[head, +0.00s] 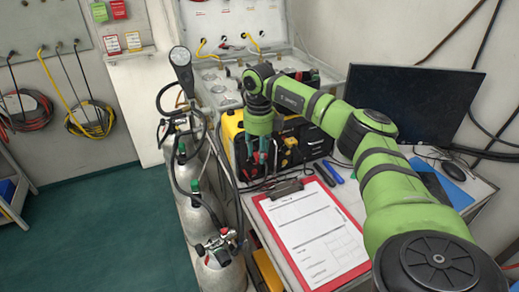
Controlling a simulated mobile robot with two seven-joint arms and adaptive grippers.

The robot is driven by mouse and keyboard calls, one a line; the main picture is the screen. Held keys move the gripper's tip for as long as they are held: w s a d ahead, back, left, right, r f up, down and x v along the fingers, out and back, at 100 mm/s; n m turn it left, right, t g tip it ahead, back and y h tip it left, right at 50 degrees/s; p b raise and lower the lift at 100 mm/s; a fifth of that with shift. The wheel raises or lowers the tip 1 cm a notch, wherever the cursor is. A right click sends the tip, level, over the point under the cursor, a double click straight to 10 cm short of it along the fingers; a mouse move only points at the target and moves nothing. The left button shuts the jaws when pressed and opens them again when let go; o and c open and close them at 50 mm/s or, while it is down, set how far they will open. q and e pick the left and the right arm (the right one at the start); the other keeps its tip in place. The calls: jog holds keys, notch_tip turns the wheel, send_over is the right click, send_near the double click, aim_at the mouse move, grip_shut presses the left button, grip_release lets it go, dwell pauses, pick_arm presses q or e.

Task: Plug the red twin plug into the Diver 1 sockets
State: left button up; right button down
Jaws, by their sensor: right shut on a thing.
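My right gripper (264,158) points down in front of the yellow-cased box (232,128), whose dark front panel carries several small coloured fittings (290,143). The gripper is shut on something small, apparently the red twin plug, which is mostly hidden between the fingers. I cannot tell whether the plug touches the panel. The Diver 1 sockets cannot be singled out, as the labels are too small to read and the gripper covers part of the panel. My left gripper is not in view.
A red clipboard (358,271) with a form lies on the bench in front of the box. Blue-handled tools (332,172) lie beside it. A dark monitor (412,103) stands at right. Gas cylinders (198,222) with hoses stand left of the bench. The green floor (105,225) is clear.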

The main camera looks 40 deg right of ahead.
jog(key=shift+w+d+p, duration=0.2)
jog(key=shift+w+p, duration=0.4)
dwell(1.4)
jog(key=shift+w+d+r, duration=0.2)
jog(key=shift+w, duration=0.15)
dwell(1.0)
jog(key=c, duration=0.7)
grip_release()
jog(key=shift+s+r, duration=0.1)
jog(key=shift+s, duration=0.05)
